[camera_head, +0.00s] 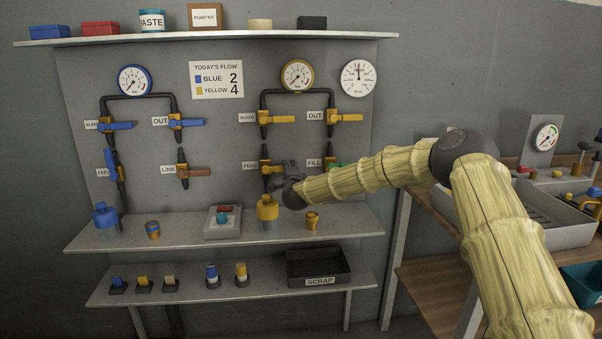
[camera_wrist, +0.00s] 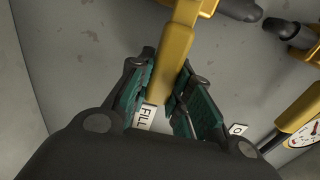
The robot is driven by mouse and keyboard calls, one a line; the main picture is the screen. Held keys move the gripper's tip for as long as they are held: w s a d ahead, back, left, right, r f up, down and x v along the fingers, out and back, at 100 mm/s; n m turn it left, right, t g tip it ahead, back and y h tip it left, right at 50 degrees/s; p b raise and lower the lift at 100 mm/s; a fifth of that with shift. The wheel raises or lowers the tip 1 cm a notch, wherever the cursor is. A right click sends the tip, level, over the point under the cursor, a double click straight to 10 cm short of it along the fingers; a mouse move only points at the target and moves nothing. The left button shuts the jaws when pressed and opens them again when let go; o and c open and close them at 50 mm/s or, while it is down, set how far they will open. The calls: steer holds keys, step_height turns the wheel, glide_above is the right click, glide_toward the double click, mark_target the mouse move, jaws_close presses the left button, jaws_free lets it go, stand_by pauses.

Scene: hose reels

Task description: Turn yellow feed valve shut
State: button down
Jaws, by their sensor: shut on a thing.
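The yellow feed valve (camera_head: 268,170) sits low on the left pipe of the yellow loop, beside its FEED label (camera_head: 248,163). My gripper (camera_head: 277,172) is at this valve and hides most of its handle in the head view. In the wrist view the yellow handle (camera_wrist: 174,62) runs between the green-padded fingers of my gripper (camera_wrist: 160,88), which are shut on it. The handle appears roughly crosswise to the dark pipe (camera_wrist: 240,9). The handle's far end is partly hidden between the fingers.
The yellow bleed valve (camera_head: 272,118) is above, and the green-handled fill valve (camera_head: 336,164) is right, partly behind my arm. A yellow bottle (camera_head: 267,208) stands on the shelf just below my gripper. A SCRAP tray (camera_head: 320,268) is on the lower shelf.

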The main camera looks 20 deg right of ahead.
steer(key=shift+f, duration=0.25)
steer(key=c, duration=1.3)
jaws_free()
steer(key=shift+d+r, duration=0.1)
steer(key=shift+s, duration=0.15)
steer(key=s, duration=0.4)
steer(key=s+a, duration=0.1)
steer(key=s, duration=0.2)
steer(key=s+a, duration=0.1)
steer(key=s, duration=0.3)
steer(key=shift+s, duration=0.35)
